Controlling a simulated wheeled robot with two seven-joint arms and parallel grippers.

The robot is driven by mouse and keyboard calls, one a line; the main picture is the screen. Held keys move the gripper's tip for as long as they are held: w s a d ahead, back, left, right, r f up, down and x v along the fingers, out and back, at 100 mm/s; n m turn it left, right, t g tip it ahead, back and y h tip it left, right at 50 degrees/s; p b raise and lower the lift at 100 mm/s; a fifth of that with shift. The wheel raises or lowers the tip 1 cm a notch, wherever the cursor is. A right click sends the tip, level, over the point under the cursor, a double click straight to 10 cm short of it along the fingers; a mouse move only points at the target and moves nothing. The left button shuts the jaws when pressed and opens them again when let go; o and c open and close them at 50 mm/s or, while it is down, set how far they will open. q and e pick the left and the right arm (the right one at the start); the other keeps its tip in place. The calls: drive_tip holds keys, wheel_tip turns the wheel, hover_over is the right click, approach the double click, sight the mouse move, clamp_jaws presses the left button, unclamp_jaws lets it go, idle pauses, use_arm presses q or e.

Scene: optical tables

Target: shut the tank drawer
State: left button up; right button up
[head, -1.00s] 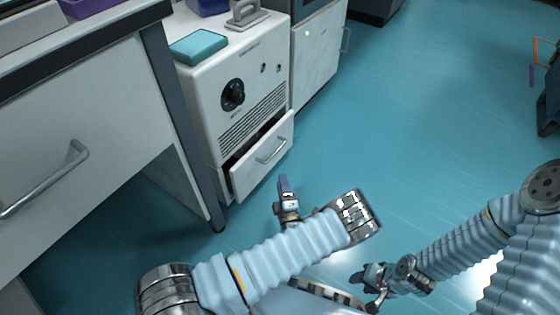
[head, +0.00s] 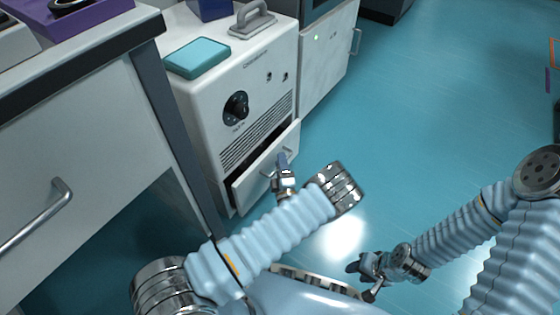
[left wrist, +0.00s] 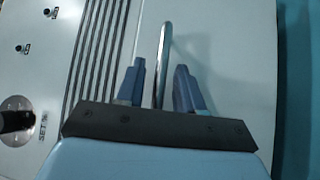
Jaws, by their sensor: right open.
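The tank drawer (head: 252,184) is a white drawer low in the white tank unit (head: 205,110), pulled partly out, with a dark gap above its front. Its metal handle (left wrist: 163,62) stands between the two blue fingers of my left gripper (left wrist: 160,84) in the left wrist view, with a gap on each side. The left gripper is open. In the head view my left gripper (head: 283,162) is in front of the drawer and hides part of the handle. My right gripper (head: 362,275) is open and empty, low over the floor, away from the drawer.
A teal box (head: 198,58) and a grey handle (head: 252,18) are on top of the unit. A bench with a large drawer (head: 80,150) and a dark leg stands to the left. A white cabinet (head: 328,55) adjoins on the right.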

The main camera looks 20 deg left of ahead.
use_arm(q)
drive_tip(key=shift+c, duration=0.5)
clamp_jaws()
drive_tip(key=shift+w+a, duration=0.2)
drive_tip(key=shift+a, duration=0.5)
drive_tip(key=shift+w+a, duration=0.25)
drive_tip(key=shift+a, duration=0.45)
drive_tip(key=shift+w+a, duration=0.2)
drive_tip(key=shift+a, duration=0.5)
drive_tip(key=shift+o, duration=0.5)
unclamp_jaws()
drive_tip(key=p, duration=0.1)
approach(271, 160)
drive_tip(key=v, duration=0.3)
